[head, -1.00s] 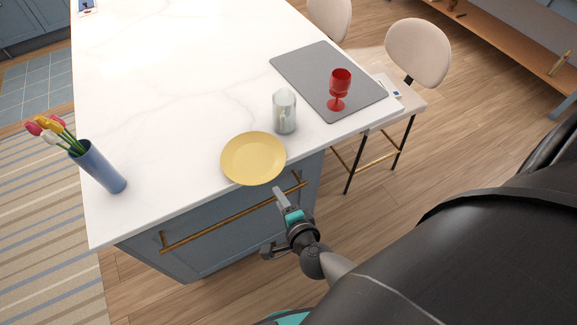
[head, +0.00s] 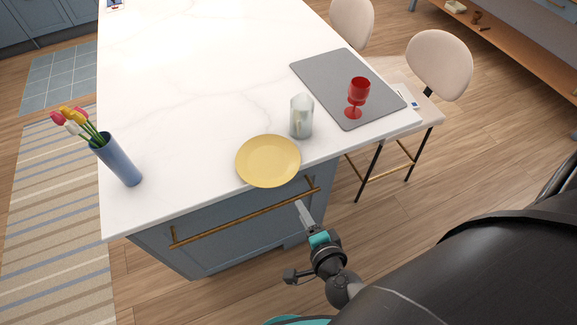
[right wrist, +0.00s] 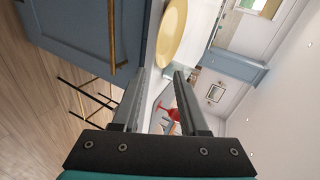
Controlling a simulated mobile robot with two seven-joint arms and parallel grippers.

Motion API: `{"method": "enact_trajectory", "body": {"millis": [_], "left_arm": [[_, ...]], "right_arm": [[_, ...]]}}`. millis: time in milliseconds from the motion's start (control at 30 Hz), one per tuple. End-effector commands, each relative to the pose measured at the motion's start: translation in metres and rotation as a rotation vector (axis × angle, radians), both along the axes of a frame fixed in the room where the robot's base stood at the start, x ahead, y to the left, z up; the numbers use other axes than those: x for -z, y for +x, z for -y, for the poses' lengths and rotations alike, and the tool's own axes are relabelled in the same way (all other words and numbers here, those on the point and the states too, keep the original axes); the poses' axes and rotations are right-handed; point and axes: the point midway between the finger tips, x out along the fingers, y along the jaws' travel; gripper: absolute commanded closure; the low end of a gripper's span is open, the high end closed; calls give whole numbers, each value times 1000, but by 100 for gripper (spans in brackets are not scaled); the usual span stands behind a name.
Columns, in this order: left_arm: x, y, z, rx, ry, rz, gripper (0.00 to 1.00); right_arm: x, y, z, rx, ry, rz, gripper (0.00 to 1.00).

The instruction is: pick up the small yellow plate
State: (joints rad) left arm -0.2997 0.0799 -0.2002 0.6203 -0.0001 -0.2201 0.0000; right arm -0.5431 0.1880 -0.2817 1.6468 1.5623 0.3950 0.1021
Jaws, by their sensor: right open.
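The small yellow plate (head: 268,161) lies flat near the front edge of the white marble countertop in the head view. It also shows in the right wrist view (right wrist: 171,32), at the top, cut off by the frame. My right gripper (head: 300,240) is in front of the counter, below and to the right of the plate, apart from it. In the right wrist view its two fingers (right wrist: 158,88) are spread with nothing between them in their grip. My left gripper is not in view.
A glass pitcher (head: 301,117) stands just right of the plate. A red goblet (head: 358,92) stands on a grey mat (head: 330,70). A blue vase with tulips (head: 117,160) is at the left. A brass drawer handle (head: 243,217) runs along the blue cabinet front. Chairs (head: 440,65) stand at the right.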

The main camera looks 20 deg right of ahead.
Motion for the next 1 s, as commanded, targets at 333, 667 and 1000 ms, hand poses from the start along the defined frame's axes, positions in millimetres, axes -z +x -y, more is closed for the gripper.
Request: {"method": "enact_trajectory", "body": {"millis": [333, 667, 1000], "left_arm": [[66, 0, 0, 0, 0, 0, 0], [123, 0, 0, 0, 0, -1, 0], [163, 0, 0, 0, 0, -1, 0]], "right_arm": [[0, 33, 77, -437, -919, 213, 57], [0, 49, 95, -891, -1841, 509, 57], [24, 43, 102, -1248, -2506, 827, 57]]}}
